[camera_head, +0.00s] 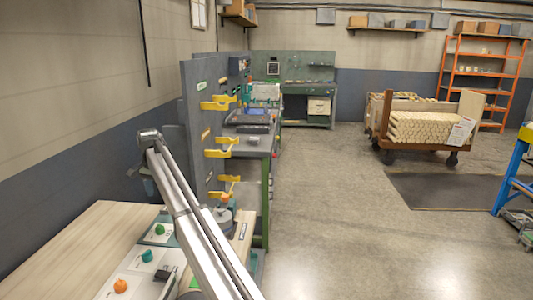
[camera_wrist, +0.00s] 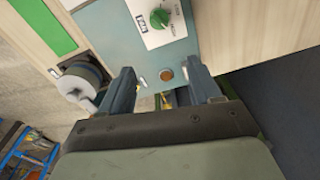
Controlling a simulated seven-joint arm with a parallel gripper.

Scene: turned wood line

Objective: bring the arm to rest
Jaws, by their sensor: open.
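In the head view my arm (camera_head: 195,215) rises from the bottom edge to a bend at upper left.
A pale wooden bench top (camera_head: 75,250) lies left of my arm, with an orange knob (camera_head: 120,286) and green knobs (camera_head: 146,256) on plates. A grey upright panel (camera_head: 200,130) with yellow brackets (camera_head: 218,103) stands behind.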

